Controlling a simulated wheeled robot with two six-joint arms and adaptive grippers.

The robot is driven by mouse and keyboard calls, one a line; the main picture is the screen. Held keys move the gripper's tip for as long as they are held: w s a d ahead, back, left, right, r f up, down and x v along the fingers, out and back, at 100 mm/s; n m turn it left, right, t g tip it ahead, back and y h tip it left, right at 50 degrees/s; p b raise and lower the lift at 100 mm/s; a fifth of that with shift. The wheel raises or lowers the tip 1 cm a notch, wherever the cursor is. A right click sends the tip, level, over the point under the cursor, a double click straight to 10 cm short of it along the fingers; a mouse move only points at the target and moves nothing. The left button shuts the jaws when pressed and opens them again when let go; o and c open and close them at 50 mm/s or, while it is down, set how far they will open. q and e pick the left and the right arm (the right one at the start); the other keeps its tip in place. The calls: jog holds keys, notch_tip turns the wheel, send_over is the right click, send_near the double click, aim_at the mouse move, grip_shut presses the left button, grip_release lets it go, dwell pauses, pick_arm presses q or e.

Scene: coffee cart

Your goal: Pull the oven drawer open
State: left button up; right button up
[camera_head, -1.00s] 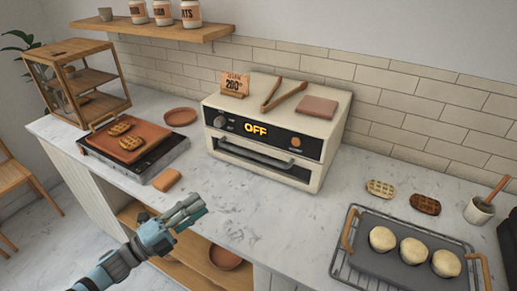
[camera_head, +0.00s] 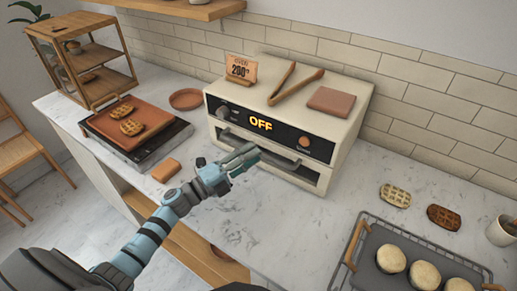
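The cream oven (camera_head: 336,128) stands on the marble counter against the tiled wall, its display reading OFF. Its drawer (camera_head: 299,174) is below the control panel, with a dark bar handle (camera_head: 272,156) across the front; the drawer looks closed. My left gripper (camera_head: 250,154) is in front of the drawer, its fingertips overlapping the left part of the handle. I cannot tell whether the fingers touch the handle or have closed around it. My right gripper is not in view.
A griddle (camera_head: 117,131) with waffles is to the left, and a small brown block (camera_head: 165,170) lies near it. A wire rack (camera_head: 346,252) holding a tray (camera_head: 367,266) of buns is at right front. Tongs (camera_head: 297,85) lie on the oven.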

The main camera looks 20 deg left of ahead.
pick_arm(q)
jog(key=x, duration=0.3)
jog(key=shift+w+f, duration=0.1)
jog(key=shift+f, duration=0.05)
jog(key=shift+s, duration=0.2)
jog(key=shift+w, duration=0.1)
grip_shut()
